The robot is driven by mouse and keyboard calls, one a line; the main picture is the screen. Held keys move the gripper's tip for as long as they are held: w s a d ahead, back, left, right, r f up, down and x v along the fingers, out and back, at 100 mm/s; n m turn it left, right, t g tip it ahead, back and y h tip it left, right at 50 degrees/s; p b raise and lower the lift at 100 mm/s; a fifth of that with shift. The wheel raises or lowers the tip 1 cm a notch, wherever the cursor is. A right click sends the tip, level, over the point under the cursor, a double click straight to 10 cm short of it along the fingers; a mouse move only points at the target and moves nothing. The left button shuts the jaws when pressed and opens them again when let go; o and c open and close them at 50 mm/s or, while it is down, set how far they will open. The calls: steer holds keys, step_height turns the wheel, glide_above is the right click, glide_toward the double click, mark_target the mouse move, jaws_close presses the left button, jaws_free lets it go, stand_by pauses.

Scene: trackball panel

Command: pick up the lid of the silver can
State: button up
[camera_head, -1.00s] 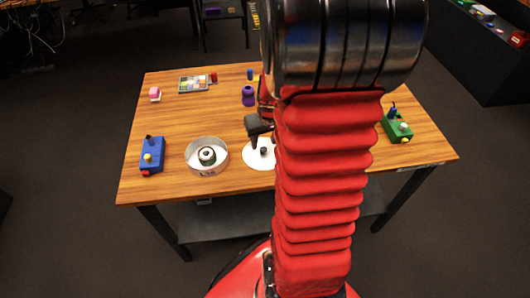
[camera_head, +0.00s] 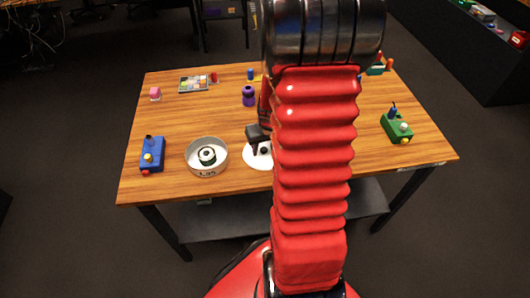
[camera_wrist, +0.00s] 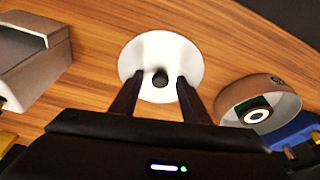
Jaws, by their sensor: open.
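The lid is a flat white disc with a small dark knob; it lies on the wooden table (camera_head: 190,115) in the head view (camera_head: 253,161) and the wrist view (camera_wrist: 191,56). The silver can (camera_head: 190,166) stands open to its left in the head view, with a dark and white round thing inside. The can also shows at the right of the wrist view (camera_wrist: 226,100). My gripper (camera_wrist: 160,77) is open and empty, its fingers over the lid with the knob between them in the picture. Contact cannot be told. In the head view my arm hides the lid's right side.
A blue control box (camera_head: 152,155) stands left of the can, and a green one (camera_head: 396,126) at the table's right. A purple object (camera_head: 248,96) and a tray of coloured pieces (camera_head: 194,84) lie farther back. A grey box (camera_wrist: 35,55) is at the wrist view's left.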

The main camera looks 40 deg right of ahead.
steer(key=shift+f, duration=0.1)
stand_by(0.5)
jaws_close()
stand_by(0.3)
